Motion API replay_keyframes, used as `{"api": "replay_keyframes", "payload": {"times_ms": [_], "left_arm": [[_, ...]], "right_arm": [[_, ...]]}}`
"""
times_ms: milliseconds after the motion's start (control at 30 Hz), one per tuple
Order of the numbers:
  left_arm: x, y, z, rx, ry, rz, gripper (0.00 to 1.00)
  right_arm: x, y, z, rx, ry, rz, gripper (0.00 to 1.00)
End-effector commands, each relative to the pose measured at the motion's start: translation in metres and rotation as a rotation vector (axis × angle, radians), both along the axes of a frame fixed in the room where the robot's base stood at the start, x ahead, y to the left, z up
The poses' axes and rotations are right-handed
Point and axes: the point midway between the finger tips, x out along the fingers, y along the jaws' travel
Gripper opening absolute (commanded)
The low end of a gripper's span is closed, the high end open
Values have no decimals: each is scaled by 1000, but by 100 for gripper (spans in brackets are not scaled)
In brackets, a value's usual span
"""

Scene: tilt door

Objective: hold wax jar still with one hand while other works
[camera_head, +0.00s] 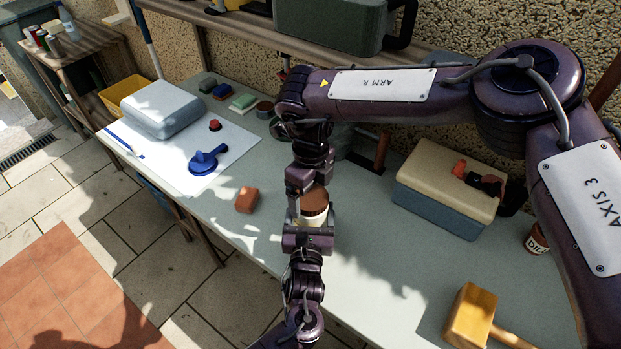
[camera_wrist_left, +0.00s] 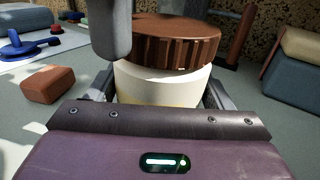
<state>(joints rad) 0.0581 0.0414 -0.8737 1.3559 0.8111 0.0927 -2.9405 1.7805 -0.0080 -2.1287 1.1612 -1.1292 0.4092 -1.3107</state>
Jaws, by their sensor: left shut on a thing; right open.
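The wax jar (camera_head: 315,216) stands upright on the workbench, with a cream body and a brown ribbed lid (camera_head: 314,199). My left gripper (camera_head: 311,226) is shut around the jar's body. In the left wrist view the cream body (camera_wrist_left: 160,86) sits between its jaws and the lid (camera_wrist_left: 172,38) is on top. My right gripper (camera_head: 304,190) points down at the lid from above and is open. One grey finger of it (camera_wrist_left: 110,28) shows beside the lid's left side in the wrist view. Its other finger is not clearly visible, and I cannot tell whether it touches the lid.
A reddish block (camera_head: 247,200) lies left of the jar. A cream-and-blue box (camera_head: 444,190) stands right, with a jar (camera_head: 537,240) and a yellow mallet (camera_head: 470,313) nearby. A white sheet (camera_head: 228,141) holds a blue tool (camera_head: 208,160).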

Motion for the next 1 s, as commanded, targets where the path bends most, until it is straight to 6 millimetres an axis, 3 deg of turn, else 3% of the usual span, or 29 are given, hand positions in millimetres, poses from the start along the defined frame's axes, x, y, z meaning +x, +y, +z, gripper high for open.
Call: {"api": "replay_keyframes", "payload": {"times_ms": [400, 733, 867, 1000], "left_arm": [[0, 0, 0, -1, -1, 0, 11], [0, 0, 0, -1, -1, 0, 11], [0, 0, 0, -1, -1, 0, 11], [0, 0, 0, 0, -1, 0, 11]], "right_arm": [[0, 1, -7, 1, -1, 1, 90], [0, 0, -7, 1, -1, 1, 46], [0, 0, -8, 1, 0, -35, 46], [0, 1, -8, 5, 3, -272, 46]]}}
